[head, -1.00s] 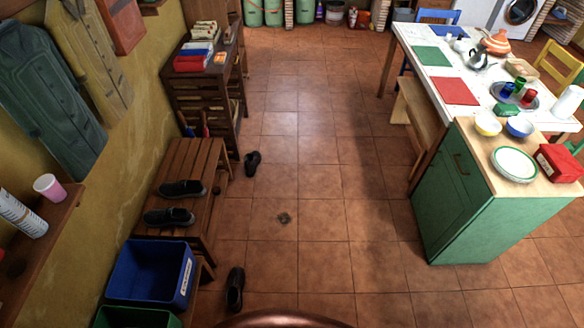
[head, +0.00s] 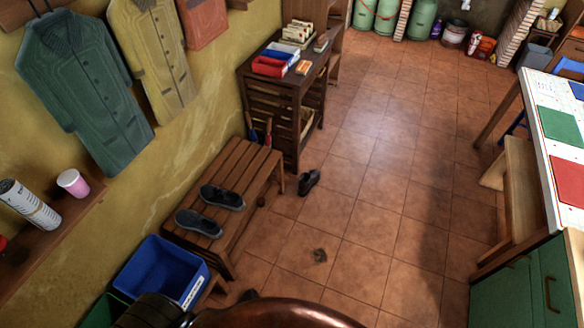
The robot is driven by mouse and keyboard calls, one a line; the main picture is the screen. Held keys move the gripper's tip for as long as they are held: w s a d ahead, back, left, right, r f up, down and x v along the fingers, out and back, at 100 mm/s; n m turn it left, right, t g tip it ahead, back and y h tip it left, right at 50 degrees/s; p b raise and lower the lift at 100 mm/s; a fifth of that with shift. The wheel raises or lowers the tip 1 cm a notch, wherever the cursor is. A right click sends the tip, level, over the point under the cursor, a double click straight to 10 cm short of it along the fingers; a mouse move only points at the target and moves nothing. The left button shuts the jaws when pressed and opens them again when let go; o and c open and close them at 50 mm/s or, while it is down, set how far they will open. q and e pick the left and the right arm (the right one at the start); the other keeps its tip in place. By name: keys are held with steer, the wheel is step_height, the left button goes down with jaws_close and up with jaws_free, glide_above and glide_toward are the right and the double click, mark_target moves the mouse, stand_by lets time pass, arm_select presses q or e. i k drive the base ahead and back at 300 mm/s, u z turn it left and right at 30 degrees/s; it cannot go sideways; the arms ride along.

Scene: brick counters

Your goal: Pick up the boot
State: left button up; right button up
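Several dark shoes or boots are in view; I cannot tell which one is the boot. Two dark grey shoes lie on the slatted wooden bench (head: 232,212): a farther shoe (head: 222,197) and a nearer shoe (head: 198,223). Another black shoe (head: 309,182) stands on the tiled floor just right of the bench's far end. A small dark shape (head: 248,295) shows at the bottom, mostly hidden by my own copper-coloured body; it may be the other floor shoe. Neither of my grippers is in view.
A blue bin (head: 160,270) and a green bin (head: 104,312) stand near the bench's near end. A dark wooden cabinet (head: 285,85) stands beyond the bench. A green counter (head: 515,290) and a wooden bench (head: 520,190) are on the right.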

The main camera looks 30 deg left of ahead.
mark_target(308, 181)
steer(key=u, duration=0.3)
steer(key=i, duration=2.65)
